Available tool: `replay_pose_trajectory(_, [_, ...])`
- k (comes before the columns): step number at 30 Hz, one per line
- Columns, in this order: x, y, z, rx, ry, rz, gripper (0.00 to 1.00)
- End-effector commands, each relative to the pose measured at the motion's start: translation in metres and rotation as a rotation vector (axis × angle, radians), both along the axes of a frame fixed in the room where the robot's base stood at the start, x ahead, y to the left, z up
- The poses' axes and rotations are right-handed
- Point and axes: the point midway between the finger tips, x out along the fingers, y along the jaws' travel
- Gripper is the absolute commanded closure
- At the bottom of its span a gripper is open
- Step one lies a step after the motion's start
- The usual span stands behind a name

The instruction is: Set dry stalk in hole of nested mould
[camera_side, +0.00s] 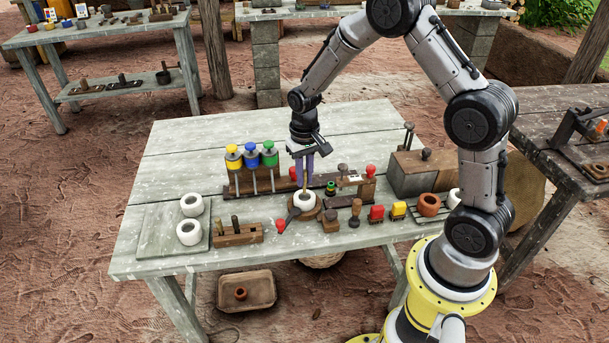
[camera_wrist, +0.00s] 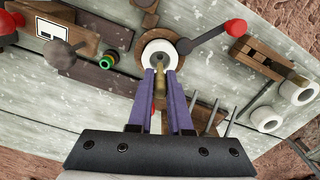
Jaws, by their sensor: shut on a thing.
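My gripper (camera_side: 304,182) points down with purple fingers shut on a thin tan dry stalk (camera_side: 304,189). The fingers (camera_wrist: 160,74) and the stalk (camera_wrist: 160,78) also show in the wrist view. Directly below is a white ring-shaped piece (camera_side: 304,202) nested in a brown wooden mould (camera_side: 318,205); the ring (camera_wrist: 173,57) also shows in the wrist view. The stalk's lower end is at the ring's central hole. The fingers hide part of the hole, and I cannot tell whether the tip is inside it or just above.
A red-knobbed lever (camera_side: 281,225) sticks out beside the mould. A wooden rack with pegs (camera_side: 237,234) and two white rings (camera_side: 189,233) stand to the left. Yellow, blue and green dispensers (camera_side: 251,157) stand behind. Stamps and small carts (camera_side: 376,214) crowd the right.

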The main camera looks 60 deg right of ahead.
Motion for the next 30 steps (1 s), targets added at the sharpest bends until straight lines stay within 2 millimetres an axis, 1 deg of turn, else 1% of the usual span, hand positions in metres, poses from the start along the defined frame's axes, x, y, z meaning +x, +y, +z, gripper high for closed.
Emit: replay_pose_trajectory(30, [0.0,0.0,-0.011,0.0,0.0,0.0,1.0])
